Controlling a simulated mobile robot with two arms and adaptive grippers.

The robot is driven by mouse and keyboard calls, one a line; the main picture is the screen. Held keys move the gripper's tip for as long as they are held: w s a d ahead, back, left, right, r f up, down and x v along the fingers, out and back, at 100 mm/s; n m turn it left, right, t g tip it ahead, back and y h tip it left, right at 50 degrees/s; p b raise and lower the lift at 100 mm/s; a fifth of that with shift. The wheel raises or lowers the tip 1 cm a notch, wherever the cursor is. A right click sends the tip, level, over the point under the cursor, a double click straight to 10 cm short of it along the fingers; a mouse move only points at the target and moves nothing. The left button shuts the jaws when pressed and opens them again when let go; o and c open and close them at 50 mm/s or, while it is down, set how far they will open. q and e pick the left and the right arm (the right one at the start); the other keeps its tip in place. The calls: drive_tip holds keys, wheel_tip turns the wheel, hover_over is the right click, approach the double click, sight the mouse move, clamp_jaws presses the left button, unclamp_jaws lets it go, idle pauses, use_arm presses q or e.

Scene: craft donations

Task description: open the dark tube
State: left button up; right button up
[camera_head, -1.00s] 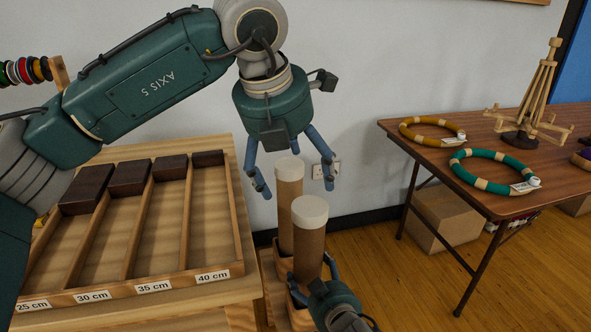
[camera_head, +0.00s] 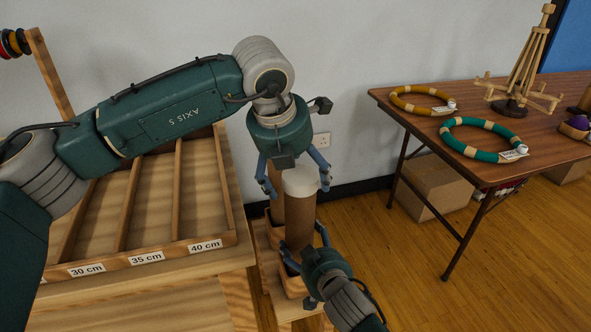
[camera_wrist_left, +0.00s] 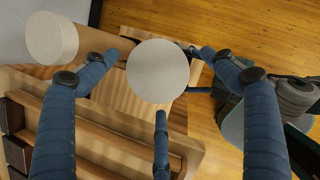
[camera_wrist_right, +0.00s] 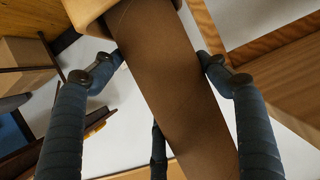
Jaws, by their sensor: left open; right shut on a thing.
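The dark tube (camera_head: 301,222) is a brown cardboard cylinder with a white cap (camera_head: 300,180), upright at the wooden stand beside the rack. My right gripper (camera_head: 303,243) is shut around its lower part; the tube fills the right wrist view (camera_wrist_right: 160,75) between the fingers.
A wooden rack (camera_head: 180,250) with length labels stands at left, close to the tubes. A brown table (camera_head: 470,165) at right holds a yellow ring (camera_head: 420,92), a teal ring (camera_head: 484,121) and a wooden model (camera_head: 521,75). A cardboard box (camera_head: 437,186) sits beneath it.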

sight(297, 178)
use_arm(q)
drive_tip(key=shift+c, duration=0.5)
drive_tip(key=shift+s+f, duration=0.1)
drive_tip(key=c, duration=1.3)
drive_tip(key=shift+r, duration=0.25)
drive_tip(key=shift+r, duration=1.05)
use_arm(e)
drive_tip(key=shift+f, duration=0.1)
use_arm(q)
drive_tip(key=shift+c, duration=0.2)
drive_tip(key=shift+r, duration=2)
use_arm(e)
drive_tip(key=o, duration=1.8)
drive_tip(key=shift+c, duration=0.2)
